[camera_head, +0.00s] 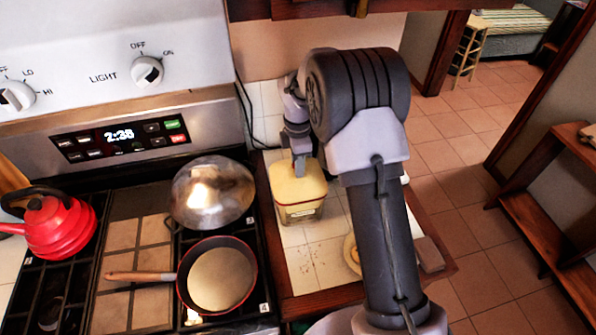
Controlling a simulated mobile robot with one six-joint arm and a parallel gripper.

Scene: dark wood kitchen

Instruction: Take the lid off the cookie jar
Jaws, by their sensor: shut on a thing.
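The fingertips and the lid's handle are too small and partly hidden to see clearly.
A pan (218,277), a domed metal lid (212,193) and a red kettle (58,222) stand on the stove. A round item (352,252) on the counter is partly hidden behind my arm. Bare tiles lie in front of the jar.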

